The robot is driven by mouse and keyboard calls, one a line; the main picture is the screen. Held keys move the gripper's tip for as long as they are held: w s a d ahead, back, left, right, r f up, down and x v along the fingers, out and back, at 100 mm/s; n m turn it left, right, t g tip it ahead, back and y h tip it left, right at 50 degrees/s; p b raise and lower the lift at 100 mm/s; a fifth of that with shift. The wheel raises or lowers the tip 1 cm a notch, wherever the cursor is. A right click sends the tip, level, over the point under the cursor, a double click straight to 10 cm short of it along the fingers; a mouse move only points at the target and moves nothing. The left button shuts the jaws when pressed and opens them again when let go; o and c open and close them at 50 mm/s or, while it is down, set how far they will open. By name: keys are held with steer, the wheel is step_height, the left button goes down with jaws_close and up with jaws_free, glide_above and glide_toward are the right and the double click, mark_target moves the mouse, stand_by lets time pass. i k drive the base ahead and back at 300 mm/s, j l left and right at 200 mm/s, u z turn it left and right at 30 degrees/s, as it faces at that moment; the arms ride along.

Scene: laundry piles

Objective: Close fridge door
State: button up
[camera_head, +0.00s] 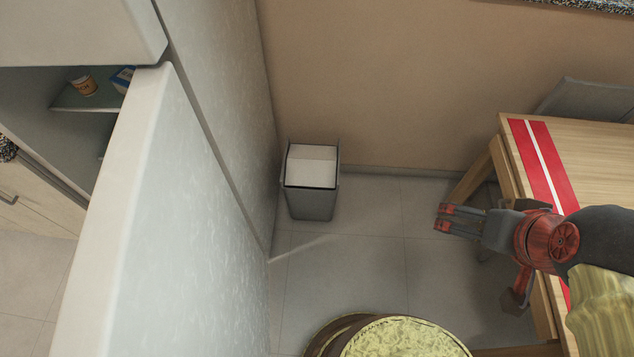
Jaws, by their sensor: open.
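The fridge door (165,225) is a large pale, speckled panel with a rounded white edge, at the left of the head view. It stands open. The fridge interior (60,105) shows to the left of the door, with a shelf that holds a small yellowish cup (83,85) and a blue carton (123,78). My gripper (442,218) is at the right, open and empty, with its red-tipped fingers pointing left. It is well apart from the door, across a stretch of floor. The door's handle is not visible.
A grey bin (312,203) stands on the tiled floor by the back wall. A wooden table (590,150) with a red runner is at the right, close to my arm. A round yellow-topped stool (405,340) is at the bottom. Floor between bin and stool is clear.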

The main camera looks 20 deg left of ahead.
mark_target(168, 262)
steer(key=k+l, duration=0.3)
steer(key=u, duration=2.4)
steer(key=k+l, duration=0.35)
steer(key=k, duration=0.1)
